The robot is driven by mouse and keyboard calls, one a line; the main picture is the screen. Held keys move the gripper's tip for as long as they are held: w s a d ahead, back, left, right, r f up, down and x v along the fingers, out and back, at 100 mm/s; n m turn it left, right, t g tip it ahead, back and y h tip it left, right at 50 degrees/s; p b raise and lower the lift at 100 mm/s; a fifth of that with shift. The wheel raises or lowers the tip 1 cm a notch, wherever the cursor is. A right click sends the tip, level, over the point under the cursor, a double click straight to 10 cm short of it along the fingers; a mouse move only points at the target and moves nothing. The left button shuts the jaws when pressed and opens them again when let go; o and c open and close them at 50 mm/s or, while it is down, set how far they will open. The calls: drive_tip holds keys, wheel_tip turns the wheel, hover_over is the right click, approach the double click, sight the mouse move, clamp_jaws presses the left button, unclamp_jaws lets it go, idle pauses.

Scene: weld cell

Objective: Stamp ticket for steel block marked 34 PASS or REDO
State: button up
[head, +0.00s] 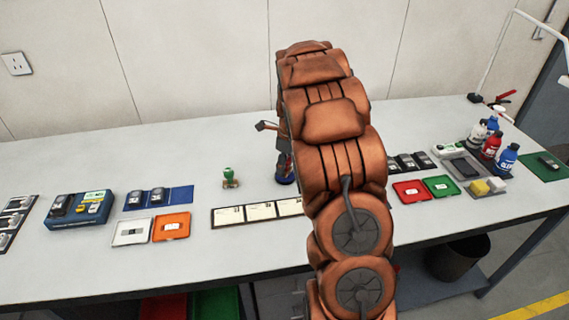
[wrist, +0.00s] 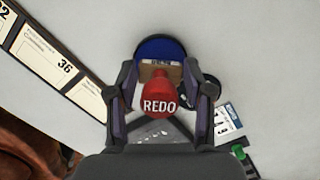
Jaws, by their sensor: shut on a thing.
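My gripper (wrist: 160,105) is shut on the red REDO stamp (wrist: 158,92), with its fingers on both sides of it. A round blue item (wrist: 160,48) lies just past the stamp; I cannot tell if they touch. In the head view my arm hides most of the gripper, and the blue item (head: 286,180) shows beside it. The green-handled stamp (head: 229,177) stands to the left. A row of cream tickets (head: 260,211) lies in a dark holder; the wrist view shows a ticket marked 36 (wrist: 66,70) and part of another. No mark 34 is readable.
A white tray (head: 118,241) and an orange tray (head: 185,235) lie left, near a blue box (head: 75,222). A red tray (head: 398,195), a green tray (head: 452,191) and bottles (head: 507,157) stand right. Bare table lies behind the green-handled stamp.

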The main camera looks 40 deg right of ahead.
drive_tip(key=shift+f, duration=0.65)
idle(2.2)
drive_tip(key=shift+r+p, duration=1.45)
drive_tip(key=shift+r, duration=2.15)
